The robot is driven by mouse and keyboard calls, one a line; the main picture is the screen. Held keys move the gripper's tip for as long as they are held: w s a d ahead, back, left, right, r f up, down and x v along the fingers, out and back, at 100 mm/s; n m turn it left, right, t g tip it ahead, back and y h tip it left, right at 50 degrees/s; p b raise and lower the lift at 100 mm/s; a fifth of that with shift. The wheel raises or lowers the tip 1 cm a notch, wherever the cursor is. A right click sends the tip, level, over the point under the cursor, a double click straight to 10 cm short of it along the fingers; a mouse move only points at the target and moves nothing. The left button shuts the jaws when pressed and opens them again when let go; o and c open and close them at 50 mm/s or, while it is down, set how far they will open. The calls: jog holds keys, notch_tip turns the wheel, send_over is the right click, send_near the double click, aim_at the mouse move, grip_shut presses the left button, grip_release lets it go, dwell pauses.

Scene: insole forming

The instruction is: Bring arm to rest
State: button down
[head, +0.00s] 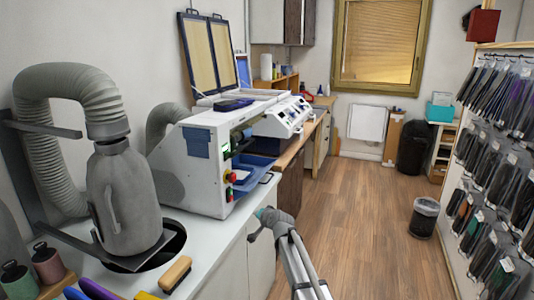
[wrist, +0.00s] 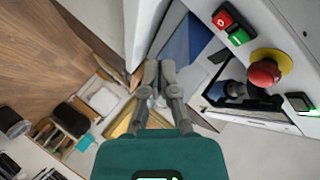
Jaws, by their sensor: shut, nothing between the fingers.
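My gripper (wrist: 159,70) shows in the wrist view with its two grey fingers close together and nothing between them. My arm (head: 294,258) rises from the bottom of the head view, beside the white counter's front edge and over the floor side. Its end is near the counter edge, in front of the white forming machine (head: 193,153); the fingers are not clear there. In the wrist view the machine's red emergency stop (wrist: 264,73) and its red button (wrist: 222,19) and green button (wrist: 240,37) are to the right of the fingers, apart from them.
The white counter (head: 226,245) holds a grey hose unit (head: 124,195) and a brush (head: 175,274). A blue tray (head: 250,174) sits at the machine's front. The wooden floor (head: 350,225) is open up to a bin (head: 424,217) and a rack of hanging packets (head: 495,150) at right.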

jog(key=s+d+n+g+h+p, duration=0.1)
jog(key=s+d+g+h+p, duration=0.1)
jog(key=s+d+g, duration=0.2)
jog(key=s+d+f+n+g+h+p, duration=0.1)
jog(key=s+d+n+g+h+p, duration=0.1)
jog(key=s+d, duration=0.9)
jog(key=s+d+f+n+g+h+p, duration=0.1)
jog(key=s+d+g+p, duration=0.3)
jog(key=s, duration=1.6)
jog(key=d+g+h, duration=0.1)
jog(key=d, duration=0.2)
jog(key=shift+s+d+g, duration=0.25)
jog(key=shift+s+g, duration=0.05)
jog(key=shift+g, duration=0.1)
jog(key=shift+f, duration=0.1)
dwell(2.6)
